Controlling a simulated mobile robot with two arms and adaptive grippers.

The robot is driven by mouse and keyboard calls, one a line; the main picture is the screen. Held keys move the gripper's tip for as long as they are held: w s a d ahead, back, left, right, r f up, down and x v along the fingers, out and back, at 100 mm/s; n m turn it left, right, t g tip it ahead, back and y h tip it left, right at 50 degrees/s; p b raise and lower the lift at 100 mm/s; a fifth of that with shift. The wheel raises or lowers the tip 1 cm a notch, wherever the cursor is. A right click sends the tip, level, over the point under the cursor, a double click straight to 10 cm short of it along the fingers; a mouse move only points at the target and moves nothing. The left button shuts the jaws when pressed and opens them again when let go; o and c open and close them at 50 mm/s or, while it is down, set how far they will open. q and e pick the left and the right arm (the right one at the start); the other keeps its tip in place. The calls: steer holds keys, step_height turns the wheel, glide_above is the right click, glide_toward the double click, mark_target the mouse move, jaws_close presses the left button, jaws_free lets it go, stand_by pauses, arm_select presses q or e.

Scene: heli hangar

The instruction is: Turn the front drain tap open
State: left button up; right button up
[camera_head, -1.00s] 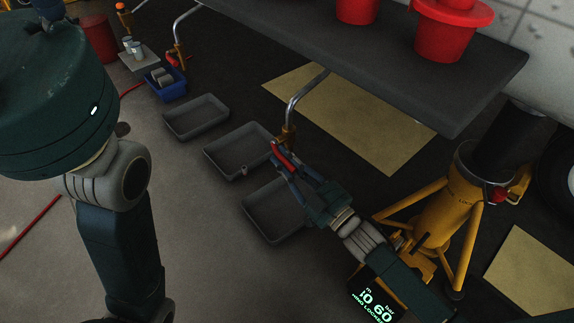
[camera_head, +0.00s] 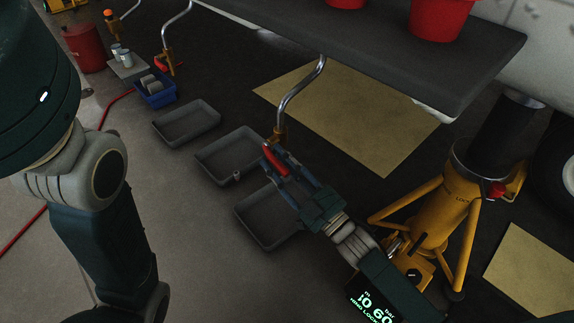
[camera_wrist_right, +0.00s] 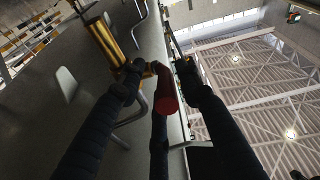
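The nearest drain tap is a brass tap (camera_head: 279,136) with a red lever (camera_head: 272,161), at the lower end of a bent metal pipe (camera_head: 298,92) under a grey panel. My right gripper (camera_head: 279,163) is at this tap, with its fingers on either side of the red lever. In the right wrist view the red lever (camera_wrist_right: 166,97) points toward the camera between the two dark fingers. The left finger overlaps the brass body (camera_wrist_right: 110,47); a gap shows between the lever and the right finger. Contact is unclear. My left arm shows at the left, but its gripper is out of view.
Grey trays (camera_head: 264,222) stand on the floor below and left of the tap. A second tap with a red handle (camera_head: 168,66) hangs farther back near a blue bin (camera_head: 156,92). A yellow jack (camera_head: 440,220) stands right of my right arm. Red buckets (camera_head: 438,18) sit above.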

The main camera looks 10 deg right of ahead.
steer(key=shift+s+d+f, duration=0.15)
steer(key=shift+s+d, duration=0.05)
steer(key=shift+d, duration=0.05)
steer(key=r+v, duration=0.3)
steer(key=v, duration=1.1)
steer(key=shift+s+d, duration=0.35)
